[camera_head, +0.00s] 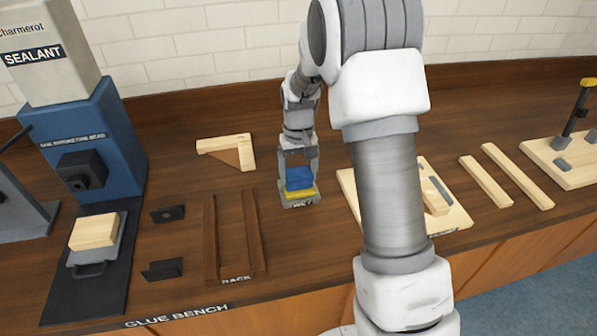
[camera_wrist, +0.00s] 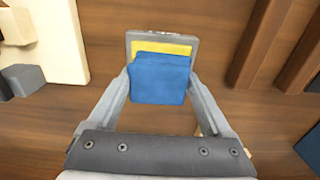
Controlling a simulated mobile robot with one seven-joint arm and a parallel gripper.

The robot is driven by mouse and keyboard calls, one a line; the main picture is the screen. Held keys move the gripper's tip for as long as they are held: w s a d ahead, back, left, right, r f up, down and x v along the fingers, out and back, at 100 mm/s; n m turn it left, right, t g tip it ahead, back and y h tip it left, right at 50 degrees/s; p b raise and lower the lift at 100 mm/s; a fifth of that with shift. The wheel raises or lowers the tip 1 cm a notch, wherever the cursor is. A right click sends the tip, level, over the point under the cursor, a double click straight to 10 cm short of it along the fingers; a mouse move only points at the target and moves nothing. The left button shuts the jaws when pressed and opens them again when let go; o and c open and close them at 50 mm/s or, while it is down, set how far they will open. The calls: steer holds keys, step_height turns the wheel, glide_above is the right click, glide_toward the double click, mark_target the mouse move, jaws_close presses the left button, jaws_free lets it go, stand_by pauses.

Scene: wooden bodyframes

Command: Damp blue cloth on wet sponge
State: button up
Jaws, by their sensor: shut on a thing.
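The blue cloth (camera_head: 299,178) is a folded block between the fingers of my gripper (camera_head: 299,172). In the wrist view the cloth (camera_wrist: 160,82) lies between the fingertips of my gripper (camera_wrist: 160,82), which is shut on it. The yellow wet sponge (camera_head: 300,192) is directly under the cloth in the head view. In the wrist view a strip of the sponge (camera_wrist: 160,48) shows past the cloth's edge. The sponge sits in a grey tray (camera_head: 300,203) with a partly hidden label. The cloth looks to be touching the sponge, but I cannot be sure.
Two dark rack rails (camera_head: 253,232) stand left of the tray. A wooden corner piece (camera_head: 228,150) lies behind them. A light wooden board (camera_head: 455,216) is to the right, partly hidden by my arm. A blue sealant dispenser (camera_head: 95,145) stands at far left.

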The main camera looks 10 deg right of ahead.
mark_target(299, 174)
steer(key=shift+f+b, duration=0.4)
steer(key=shift+f, duration=0.15)
stand_by(1.9)
steer(key=shift+r+p, duration=2.4)
steer(key=shift+r, duration=1.2)
steer(key=shift+s+f, duration=0.1)
steer(key=shift+f, duration=0.05)
